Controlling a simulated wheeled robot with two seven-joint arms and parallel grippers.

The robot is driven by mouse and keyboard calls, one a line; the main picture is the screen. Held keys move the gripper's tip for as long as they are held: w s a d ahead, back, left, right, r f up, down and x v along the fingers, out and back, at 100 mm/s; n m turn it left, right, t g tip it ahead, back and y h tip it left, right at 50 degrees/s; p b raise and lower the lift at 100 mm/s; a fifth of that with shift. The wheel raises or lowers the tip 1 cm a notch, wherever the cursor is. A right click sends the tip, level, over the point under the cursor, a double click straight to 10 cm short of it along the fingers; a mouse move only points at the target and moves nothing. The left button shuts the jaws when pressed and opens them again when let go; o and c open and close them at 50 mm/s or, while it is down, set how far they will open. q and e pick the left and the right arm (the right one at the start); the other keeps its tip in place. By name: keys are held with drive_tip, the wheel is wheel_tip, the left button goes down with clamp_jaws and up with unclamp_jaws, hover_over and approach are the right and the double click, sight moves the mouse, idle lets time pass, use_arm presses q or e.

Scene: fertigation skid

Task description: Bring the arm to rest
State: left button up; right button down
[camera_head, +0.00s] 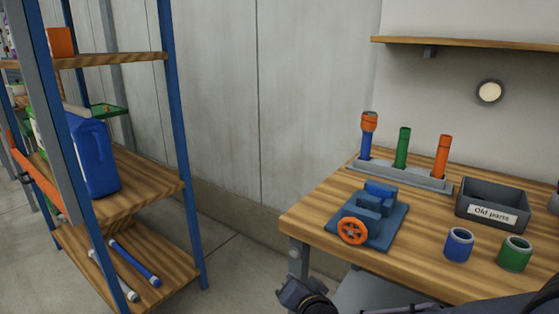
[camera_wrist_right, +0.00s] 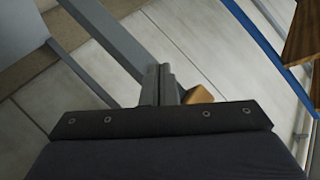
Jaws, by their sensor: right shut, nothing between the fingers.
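My right arm comes in along the bottom right edge of the head view. Its dark right gripper (camera_head: 300,293) is low, beside the front left leg of the workbench (camera_head: 298,258) and below the bench top. In the right wrist view the fingers of the right gripper (camera_wrist_right: 160,84) are together, shut and empty, pointing over the pale floor. A small tan piece (camera_wrist_right: 198,95) shows beside the fingers; I cannot tell what it is. My left gripper is not in view.
The bench carries a blue block with an orange handwheel (camera_head: 352,231), a rack of coloured tubes (camera_head: 432,182), a grey "Old parts" bin (camera_head: 490,192), a blue cup (camera_head: 458,246) and a green cup (camera_head: 514,256). A blue-post shelf (camera_head: 183,150) stands left. Free floor lies between.

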drive_tip(key=s+d+n+g, duration=0.1)
drive_tip(key=s+d+g, duration=0.2)
drive_tip(key=s+d, duration=0.45)
drive_tip(key=s+d+f+n+g, duration=0.15)
drive_tip(key=s+d, duration=0.25)
drive_tip(key=s, duration=0.6)
drive_tip(key=s+d+n+g, duration=0.1)
drive_tip(key=s+d+g, duration=0.2)
drive_tip(key=s+d, duration=0.45)
wheel_tip(320, 180, up, 24)
drive_tip(key=a+p, duration=0.2)
drive_tip(key=p, duration=2.1)
drive_tip(key=shift+s+p, duration=0.35)
drive_tip(key=shift+s, duration=0.05)
drive_tip(key=shift+n, duration=0.25)
